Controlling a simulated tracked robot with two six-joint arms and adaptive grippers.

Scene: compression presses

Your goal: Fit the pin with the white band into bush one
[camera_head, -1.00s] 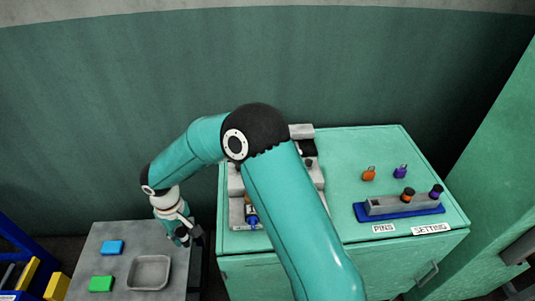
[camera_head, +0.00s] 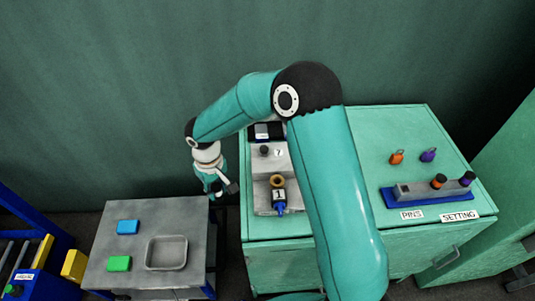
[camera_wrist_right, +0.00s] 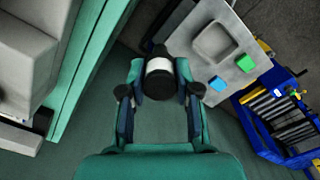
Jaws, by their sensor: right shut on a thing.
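The pin with the white band (camera_wrist_right: 160,72) is black with a white ring and shows between the fingers in the right wrist view. My right gripper (camera_wrist_right: 159,88) is shut on it. In the head view my right gripper (camera_head: 222,188) is in the gap between the grey table and the green bench, left of the fixture. Bush one (camera_head: 278,181) is a brass-coloured ring on the grey fixture, above a label "1". The pin is apart from the bush. My left gripper is not in view.
The green bench (camera_head: 405,130) carries a blue-based pin holder (camera_head: 410,198) and loose orange (camera_head: 397,157) and purple (camera_head: 428,155) pieces. The grey table (camera_head: 200,225) holds a tray (camera_head: 166,253), a blue block (camera_head: 128,227) and a green block (camera_head: 119,263). My right arm hides part of the bench.

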